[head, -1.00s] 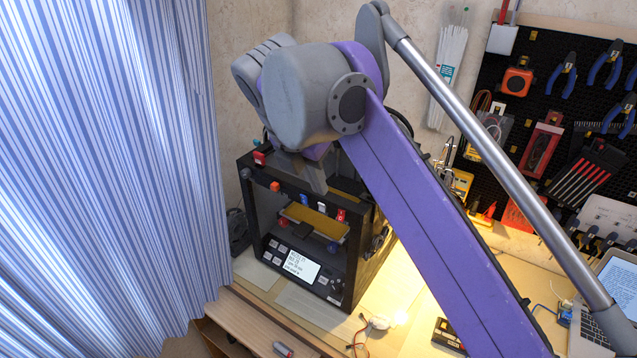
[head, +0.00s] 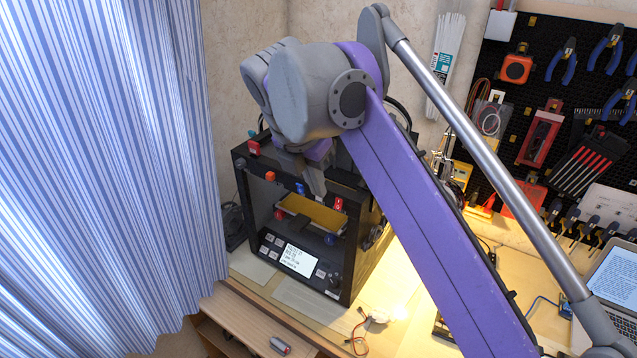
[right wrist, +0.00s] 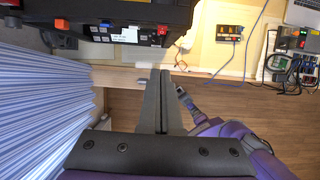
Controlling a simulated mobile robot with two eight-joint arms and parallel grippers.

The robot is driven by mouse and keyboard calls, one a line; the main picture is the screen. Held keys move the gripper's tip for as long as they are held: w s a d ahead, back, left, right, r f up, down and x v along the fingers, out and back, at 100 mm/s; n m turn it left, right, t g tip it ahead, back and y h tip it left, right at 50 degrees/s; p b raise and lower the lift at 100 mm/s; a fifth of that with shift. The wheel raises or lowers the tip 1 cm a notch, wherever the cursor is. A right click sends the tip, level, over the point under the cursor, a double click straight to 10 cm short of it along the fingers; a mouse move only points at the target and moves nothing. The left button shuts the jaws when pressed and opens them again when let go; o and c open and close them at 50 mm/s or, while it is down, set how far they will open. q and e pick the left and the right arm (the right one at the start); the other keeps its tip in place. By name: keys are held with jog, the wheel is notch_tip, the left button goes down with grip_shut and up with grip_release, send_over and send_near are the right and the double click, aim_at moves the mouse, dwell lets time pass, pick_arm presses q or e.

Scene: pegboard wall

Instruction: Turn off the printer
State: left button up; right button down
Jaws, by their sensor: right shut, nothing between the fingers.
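The printer (head: 358,265) is a black-framed 3D printer on the bench, with a yellowish plate (head: 312,213) inside. A lit display (head: 298,260) with small grey buttons and a dark knob is on its lower front. Part of the printer (right wrist: 85,18) fills the upper left of the right wrist view. A small red part (right wrist: 162,31) shows at its edge. My right gripper (head: 317,187) is in front of the printer's upper front and hides part of it. In the right wrist view its fingers (right wrist: 160,73) are together and empty. My left gripper is not in view.
A striped blue curtain (head: 105,150) hangs at the left. A pegboard (head: 535,95) with tools is at the right, above a bench with a laptop (head: 612,275). A wooden shelf (head: 245,320) with a small cylinder lies below the printer. Wires lie beside the printer.

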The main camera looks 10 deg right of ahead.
aim_at(337, 209)
jog(key=w+d+f, duration=0.4)
jog(key=f, duration=0.4)
jog(key=shift+w+d+b, duration=0.15)
jog(key=shift+d+b, duration=0.05)
jog(key=shift+b, duration=0.1)
jog(key=shift+f, duration=0.1)
jog(key=shift+f+t+h, duration=0.1)
jog(key=shift+t+h, duration=0.2)
jog(key=shift+w+d, duration=0.1)
